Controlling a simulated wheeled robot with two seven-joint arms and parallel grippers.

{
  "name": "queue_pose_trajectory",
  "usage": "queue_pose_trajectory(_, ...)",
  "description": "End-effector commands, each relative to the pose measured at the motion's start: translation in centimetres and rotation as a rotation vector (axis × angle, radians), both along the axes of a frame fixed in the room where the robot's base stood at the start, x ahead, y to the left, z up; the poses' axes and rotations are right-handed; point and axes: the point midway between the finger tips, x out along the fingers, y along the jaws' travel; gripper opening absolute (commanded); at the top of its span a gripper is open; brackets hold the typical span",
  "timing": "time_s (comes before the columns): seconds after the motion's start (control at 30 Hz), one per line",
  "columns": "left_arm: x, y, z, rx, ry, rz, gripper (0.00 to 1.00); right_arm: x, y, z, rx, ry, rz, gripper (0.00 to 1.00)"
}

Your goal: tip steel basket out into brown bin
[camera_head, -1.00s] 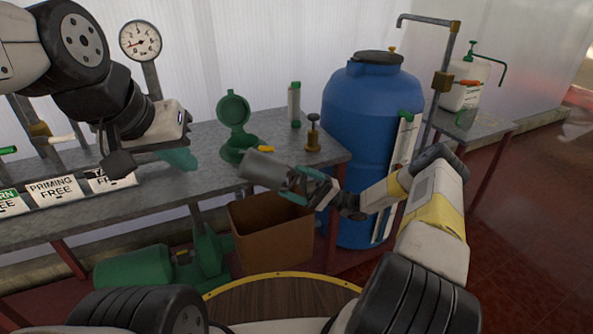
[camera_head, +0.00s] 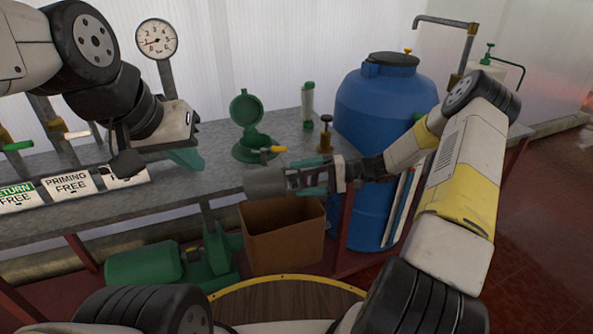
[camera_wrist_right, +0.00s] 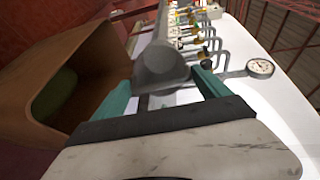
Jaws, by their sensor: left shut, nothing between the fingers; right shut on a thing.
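The steel basket (camera_head: 266,181), a grey cylinder, lies about horizontal in my right gripper (camera_head: 308,178), its far end pointing left. It is above the open brown bin (camera_head: 280,250), near the table's front edge. In the right wrist view the basket (camera_wrist_right: 160,68) sits between the teal fingers of the right gripper (camera_wrist_right: 166,90), and the bin (camera_wrist_right: 100,65) opens to its left. A dark green rounded shape shows within the bin's opening. The basket's inside is hidden. My left gripper (camera_head: 184,158) is shut and empty over the table at left.
A blue barrel (camera_head: 380,110) stands behind my right arm. A green pump (camera_head: 150,264) is on the floor left of the bin.

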Motion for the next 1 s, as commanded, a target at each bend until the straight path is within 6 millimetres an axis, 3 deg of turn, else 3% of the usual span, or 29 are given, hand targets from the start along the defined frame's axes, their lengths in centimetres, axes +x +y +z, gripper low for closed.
queue_pose_trajectory(0.27, 0.0, 0.0, 0.0, 0.0, 0.0, 0.0, 0.0, 0.0, 0.2, 0.4, -0.021, -0.001, 0.002, 0.19)
queue_pose_trajectory(0.73, 0.0, 0.0, 0.0, 0.0, 0.0, 0.0, 0.0, 0.1, 1.7, 4.6, -0.508, 0.013, 0.002, 0.19)
queue_pose_trajectory(1.0, 0.0, 0.0, 0.0, 0.0, 0.0, 0.0, 0.0, 0.1, 1.8, 5.0, -0.598, 0.026, -0.002, 0.19)
